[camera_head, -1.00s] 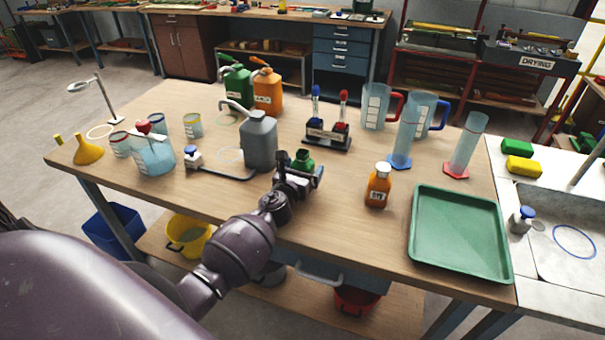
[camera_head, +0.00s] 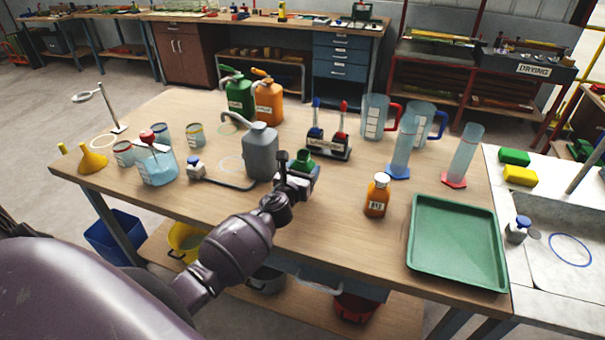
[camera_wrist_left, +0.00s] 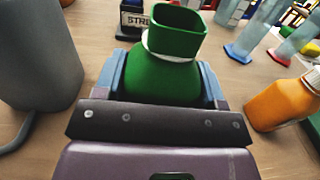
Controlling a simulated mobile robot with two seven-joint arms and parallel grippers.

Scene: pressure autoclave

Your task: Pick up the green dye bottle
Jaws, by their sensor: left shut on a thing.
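The green dye bottle (camera_head: 302,163) is on the wooden table, mostly hidden behind my left gripper (camera_head: 300,177) in the head view. In the left wrist view the green bottle (camera_wrist_left: 162,70) stands between the two blue-grey fingers of my left gripper (camera_wrist_left: 163,82), which is shut on it. Its green cap and white neck ring show above the fingers. The bottle's base is hidden, so I cannot tell whether it touches the table. My right gripper is not in view.
A grey jug (camera_head: 260,152) stands close to the left of the gripper. An orange dye bottle (camera_head: 377,196) stands to the right, near a green tray (camera_head: 458,240). A stand with blue and red pieces (camera_head: 328,145) is just behind. Table between gripper and orange bottle is clear.

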